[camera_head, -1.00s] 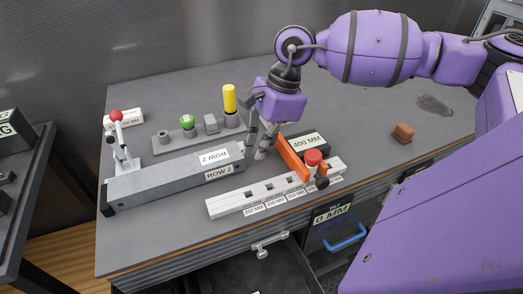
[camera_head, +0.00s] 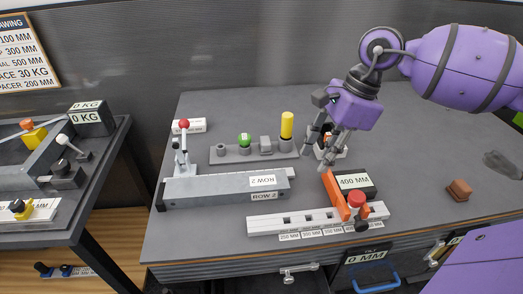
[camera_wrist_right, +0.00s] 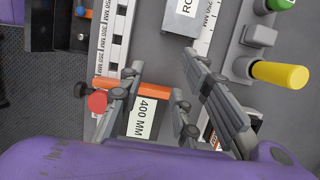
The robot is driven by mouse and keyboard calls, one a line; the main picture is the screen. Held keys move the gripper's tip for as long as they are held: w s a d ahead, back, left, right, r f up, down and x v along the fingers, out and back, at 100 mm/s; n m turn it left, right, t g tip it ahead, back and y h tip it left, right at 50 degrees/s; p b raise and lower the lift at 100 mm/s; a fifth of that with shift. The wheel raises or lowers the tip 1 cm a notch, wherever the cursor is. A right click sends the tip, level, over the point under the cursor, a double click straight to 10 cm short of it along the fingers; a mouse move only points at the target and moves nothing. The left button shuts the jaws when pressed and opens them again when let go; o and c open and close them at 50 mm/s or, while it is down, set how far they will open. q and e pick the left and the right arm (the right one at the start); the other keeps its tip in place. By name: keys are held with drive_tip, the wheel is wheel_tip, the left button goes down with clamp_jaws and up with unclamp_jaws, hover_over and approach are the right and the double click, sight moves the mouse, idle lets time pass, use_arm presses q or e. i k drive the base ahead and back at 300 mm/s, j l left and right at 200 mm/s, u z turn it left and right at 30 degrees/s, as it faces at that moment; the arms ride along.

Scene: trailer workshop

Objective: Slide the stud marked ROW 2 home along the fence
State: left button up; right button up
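The stud marked ROW 2 (camera_head: 222,190) is a long grey bar lying along the bench with two white ROW 2 labels near its right end. Its labelled end also shows at the top of the right wrist view (camera_wrist_right: 178,22). My right gripper (camera_head: 317,158) is above the bench, to the right of the stud's end and apart from it. In the wrist view its fingers (camera_wrist_right: 160,65) are spread with nothing between the tips. I cannot clearly make out the fence. My left gripper is not in view.
A white rail (camera_head: 265,225) with millimetre labels lies in front, with an orange stop (camera_head: 336,196) and red knob (camera_head: 356,199). A black 400 MM block (camera_head: 357,188) sits behind it. A red-knobbed lever (camera_head: 183,150) stands behind the stud's left end. A yellow cylinder (camera_head: 287,125) stands behind.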

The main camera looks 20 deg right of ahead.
sight(245, 187)
drive_tip(key=k+l, duration=0.8)
